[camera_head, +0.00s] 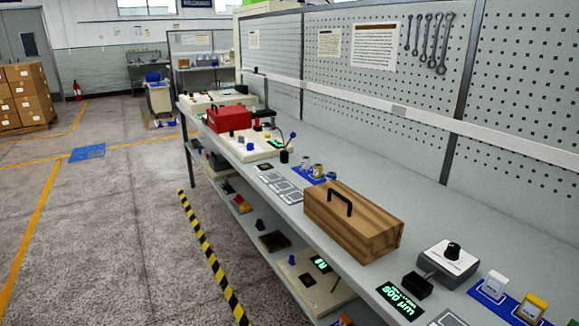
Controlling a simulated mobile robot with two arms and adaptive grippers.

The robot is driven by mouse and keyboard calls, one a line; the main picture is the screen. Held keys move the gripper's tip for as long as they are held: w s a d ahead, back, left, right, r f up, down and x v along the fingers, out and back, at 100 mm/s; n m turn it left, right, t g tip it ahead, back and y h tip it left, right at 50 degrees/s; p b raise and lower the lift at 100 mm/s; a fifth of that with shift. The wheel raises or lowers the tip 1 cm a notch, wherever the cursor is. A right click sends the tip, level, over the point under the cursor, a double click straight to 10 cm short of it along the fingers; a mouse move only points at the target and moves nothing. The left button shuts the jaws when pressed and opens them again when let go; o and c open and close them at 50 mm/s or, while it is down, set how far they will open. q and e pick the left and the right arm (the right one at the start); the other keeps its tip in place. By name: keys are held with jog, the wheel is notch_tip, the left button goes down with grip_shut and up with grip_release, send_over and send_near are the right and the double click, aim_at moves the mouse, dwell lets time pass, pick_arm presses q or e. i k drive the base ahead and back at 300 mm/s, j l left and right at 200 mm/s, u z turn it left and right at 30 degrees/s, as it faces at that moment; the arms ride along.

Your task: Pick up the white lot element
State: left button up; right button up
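A small white block (495,284), which looks like the white lot element, stands upright on a blue holder (490,303) at the right front of the long grey bench. A yellow block (531,307) stands just to its right on the same holder. The white block is not held. Neither of my grippers shows in this view.
A grey device with a black knob (447,259) and a black display with green digits (400,299) sit left of the white block. A wooden box (354,219) and a red toolbox (228,118) stand farther along the bench (415,198). Pegboard (390,90) rises behind.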

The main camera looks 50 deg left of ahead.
aim_at(305, 164)
jog(key=u, duration=1.5)
jog(key=i+j+z, duration=0.15)
jog(key=z, duration=0.15)
jog(key=i+j+z, duration=0.1)
jog(key=j+z, duration=0.2)
jog(key=i+j+z, duration=0.1)
jog(key=j+z, duration=0.2)
jog(key=j, duration=0.1)
